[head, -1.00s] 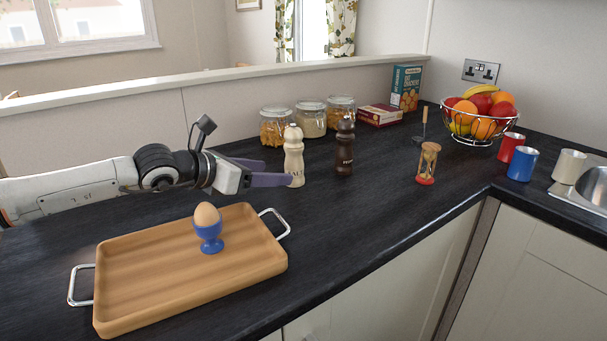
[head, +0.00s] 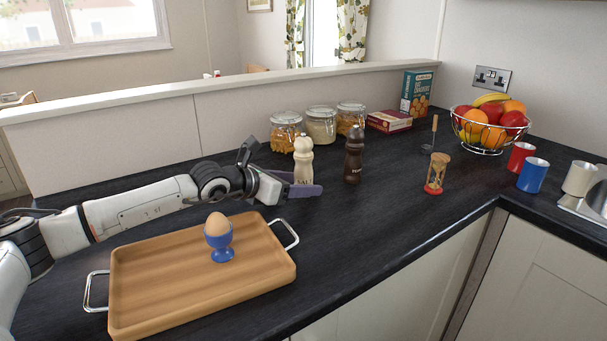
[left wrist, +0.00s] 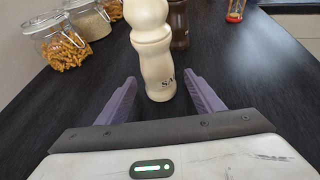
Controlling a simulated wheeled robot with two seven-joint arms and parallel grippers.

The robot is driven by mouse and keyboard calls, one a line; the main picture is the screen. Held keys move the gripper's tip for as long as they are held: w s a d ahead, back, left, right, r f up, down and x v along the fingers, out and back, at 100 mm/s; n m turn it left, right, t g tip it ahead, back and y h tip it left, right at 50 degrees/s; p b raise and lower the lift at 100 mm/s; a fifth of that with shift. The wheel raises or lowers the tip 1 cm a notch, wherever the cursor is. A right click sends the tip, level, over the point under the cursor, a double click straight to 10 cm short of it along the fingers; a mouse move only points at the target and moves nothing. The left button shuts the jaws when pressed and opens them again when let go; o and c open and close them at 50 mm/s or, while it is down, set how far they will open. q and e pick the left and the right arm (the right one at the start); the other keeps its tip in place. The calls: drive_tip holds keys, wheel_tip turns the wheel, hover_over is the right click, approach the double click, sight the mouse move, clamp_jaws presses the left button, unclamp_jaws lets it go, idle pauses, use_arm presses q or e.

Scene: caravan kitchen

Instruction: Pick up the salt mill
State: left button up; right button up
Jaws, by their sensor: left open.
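The cream salt mill (head: 303,158) stands upright on the dark worktop, left of the dark brown pepper mill (head: 354,160). My left gripper (head: 304,184) is open, low over the worktop at the salt mill's base. In the left wrist view the salt mill (left wrist: 153,55) stands ahead, its base around the fingertip ends of my left gripper (left wrist: 160,95), with a purple finger on each side. Whether either finger touches it cannot be told. The pepper mill (left wrist: 179,22) shows just behind it. My right gripper is in no view.
Glass jars (head: 321,124) stand behind the mills. A wooden tray (head: 150,290) with an egg (head: 217,224) in a blue cup (head: 221,250) lies in front. An hourglass (head: 437,174), fruit basket (head: 490,127) and mugs (head: 533,175) stand to the right. Worktop between pepper mill and hourglass is clear.

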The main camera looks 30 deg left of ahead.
sight(297, 144)
use_arm(q)
drive_tip(key=c, duration=1.4)
wheel_tip(297, 144, up, 10)
drive_tip(key=shift+r, duration=0.1)
